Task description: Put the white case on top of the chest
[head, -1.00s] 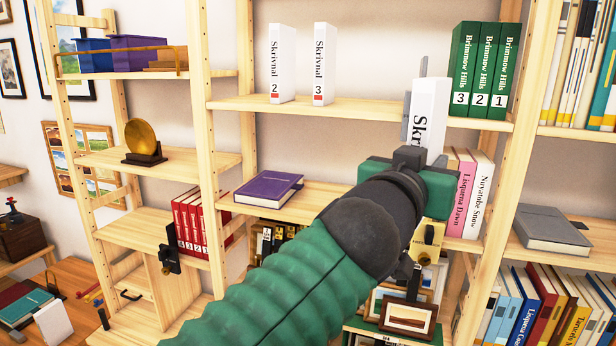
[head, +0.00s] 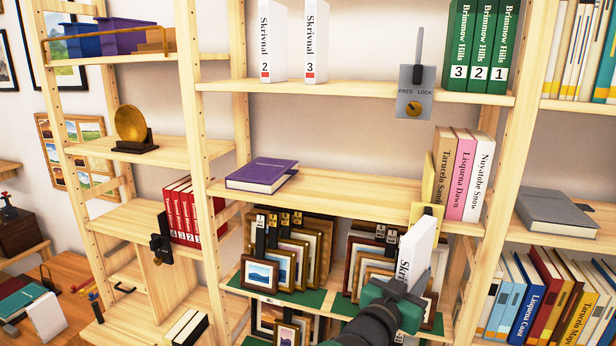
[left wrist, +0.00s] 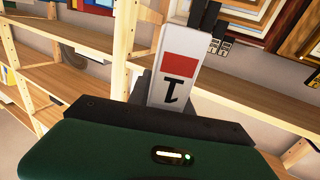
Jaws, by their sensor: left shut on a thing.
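The white case (head: 416,252), lettered "Skr…" on its spine, is in my left gripper (head: 398,292), in front of the lower shelves. The left wrist view shows its spine end with a red block and a "1" (left wrist: 178,75), between the dark fingers (left wrist: 150,92). The gripper is shut on its lower end, and the case stands tilted. A dark brown box (head: 22,240), which looks like the chest, stands on the wooden desk at the far left, well away from the gripper. My right gripper is not in view.
Two more white cases (head: 273,40) stand on the upper shelf. A grey lever box (head: 415,95) is at that shelf's edge. Framed prints (head: 290,250) fill racks below. Upright posts (head: 195,120) divide the bays. The desk (head: 75,285) holds books and small items.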

